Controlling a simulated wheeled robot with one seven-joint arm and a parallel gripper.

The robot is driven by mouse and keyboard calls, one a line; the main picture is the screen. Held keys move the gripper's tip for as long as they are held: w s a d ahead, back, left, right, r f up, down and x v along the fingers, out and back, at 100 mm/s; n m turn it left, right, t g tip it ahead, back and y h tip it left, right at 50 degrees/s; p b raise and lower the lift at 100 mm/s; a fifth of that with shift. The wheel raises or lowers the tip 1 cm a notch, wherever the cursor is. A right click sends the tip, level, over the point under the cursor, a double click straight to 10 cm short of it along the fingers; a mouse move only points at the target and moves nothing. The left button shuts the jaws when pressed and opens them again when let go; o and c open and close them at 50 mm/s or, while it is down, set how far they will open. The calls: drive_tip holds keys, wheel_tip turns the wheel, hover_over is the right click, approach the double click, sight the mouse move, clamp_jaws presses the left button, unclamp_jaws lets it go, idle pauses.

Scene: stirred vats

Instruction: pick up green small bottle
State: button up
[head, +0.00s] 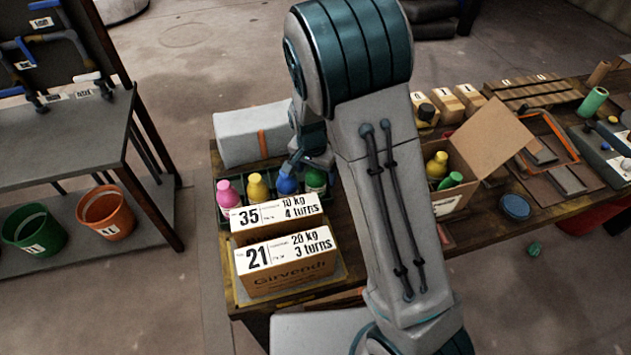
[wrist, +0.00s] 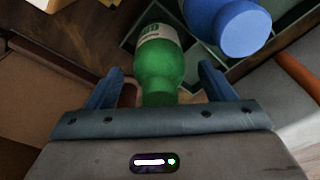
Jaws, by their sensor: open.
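A small green bottle (head: 315,180) stands at the right end of a dark compartmented crate (head: 219,199) on the wooden table, partly hidden by my arm. In the wrist view the green bottle (wrist: 160,65), with a pale label, lies between and ahead of the two fingers of my gripper (wrist: 160,88). The fingers are apart, one on each side of its near end; I cannot tell whether they touch it. In the head view my gripper (head: 300,163) is over the crate by the blue bottle (head: 286,182). The blue bottle (wrist: 240,25) is right of the green one in the wrist view.
Pink (head: 228,192) and yellow (head: 257,187) bottles stand left in the crate. Boxes marked 35 (head: 275,213) and 21 (head: 287,262) stand in front, a white case (head: 238,137) behind. An open cardboard box (head: 462,165) with yellow and green bottles is right of my arm.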

drive_tip(key=shift+f, duration=0.35)
drive_tip(key=c, duration=1.2)
drive_tip(key=shift+c, duration=0.3)
drive_tip(key=shift+r, duration=0.1)
